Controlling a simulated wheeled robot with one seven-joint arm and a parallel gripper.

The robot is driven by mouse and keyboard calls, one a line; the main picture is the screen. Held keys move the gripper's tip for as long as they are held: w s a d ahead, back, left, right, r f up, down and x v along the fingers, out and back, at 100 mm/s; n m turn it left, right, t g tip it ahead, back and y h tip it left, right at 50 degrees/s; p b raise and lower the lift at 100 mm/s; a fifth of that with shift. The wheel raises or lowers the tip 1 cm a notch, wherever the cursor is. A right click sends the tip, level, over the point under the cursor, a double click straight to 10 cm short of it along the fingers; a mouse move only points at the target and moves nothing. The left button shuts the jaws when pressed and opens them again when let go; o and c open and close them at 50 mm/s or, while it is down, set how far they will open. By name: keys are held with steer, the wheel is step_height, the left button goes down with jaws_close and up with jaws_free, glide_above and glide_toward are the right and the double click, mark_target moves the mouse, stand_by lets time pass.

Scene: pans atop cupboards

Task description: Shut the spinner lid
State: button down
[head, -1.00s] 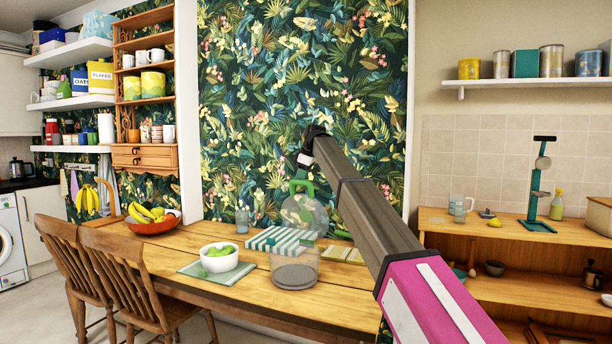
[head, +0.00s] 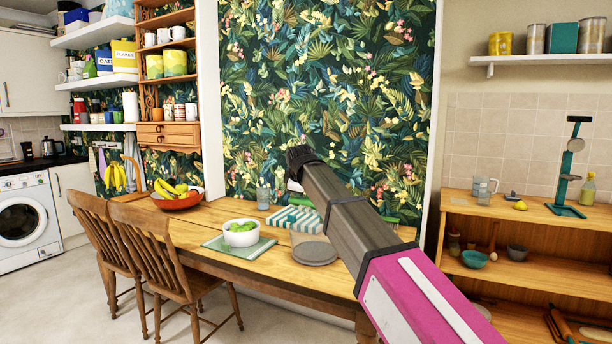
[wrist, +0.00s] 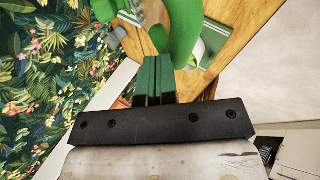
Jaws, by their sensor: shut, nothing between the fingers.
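The spinner's clear bowl (head: 314,252) stands on the wooden table in the head view, partly behind my arm. Its lid is mostly hidden there by the arm. In the wrist view a bright green curved part, which looks like the lid's handle (wrist: 185,32), is close beyond the fingers and to their right. My gripper (wrist: 155,62) shows in the wrist view as two dark green fingers, closed together and empty. I cannot tell whether they touch the green part. In the head view the fingers are hidden by my arm.
A white bowl of green fruit (head: 240,238) sits on a mat to the left. A glass (head: 263,197) and a fruit bowl (head: 178,200) are further back. Two chairs (head: 150,240) line the table's near left side.

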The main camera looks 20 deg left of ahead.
steer(key=shift+w+r, duration=0.15)
steer(key=shift+w, duration=0.05)
stand_by(0.4)
